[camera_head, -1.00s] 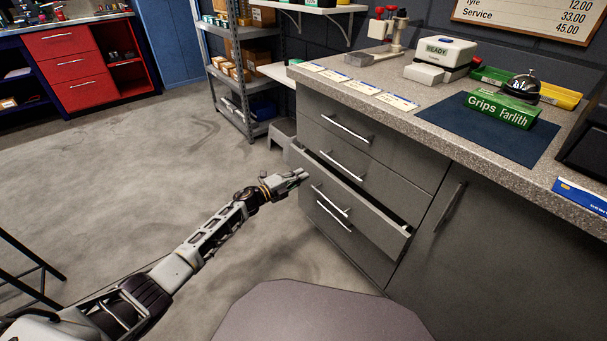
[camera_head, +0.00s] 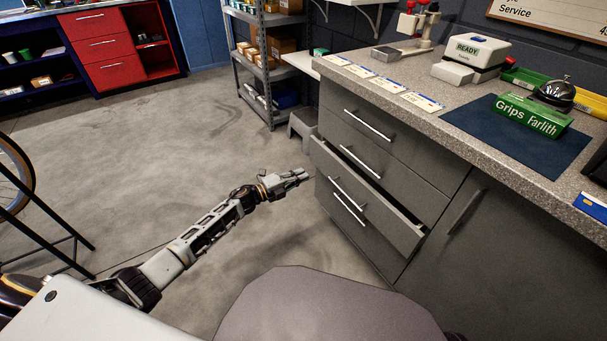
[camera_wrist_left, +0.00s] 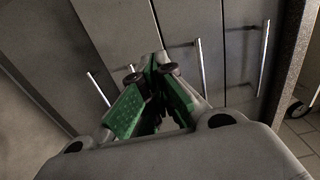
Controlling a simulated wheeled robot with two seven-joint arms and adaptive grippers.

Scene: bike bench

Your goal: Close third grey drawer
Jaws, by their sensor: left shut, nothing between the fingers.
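The grey drawer unit (camera_head: 385,145) stands under the counter at the right in the head view. Its third drawer (camera_head: 368,207) is pulled partly out, with a dark gap behind the top of its front. The drawers have long silver bar handles. My left gripper (camera_head: 304,175) is shut and empty, just left of the open drawer's front edge; I cannot tell whether it touches. In the left wrist view its green-padded fingers (camera_wrist_left: 153,68) point toward grey drawer fronts with several handles (camera_wrist_left: 200,68). My right gripper is not in view.
The speckled counter (camera_head: 450,118) carries a green grips box (camera_head: 530,116), a bell and a white READY device. A grey step stool (camera_head: 301,128) stands beyond the drawers. A shelf rack (camera_head: 262,75) and red drawers are farther back. The floor at left is mostly clear.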

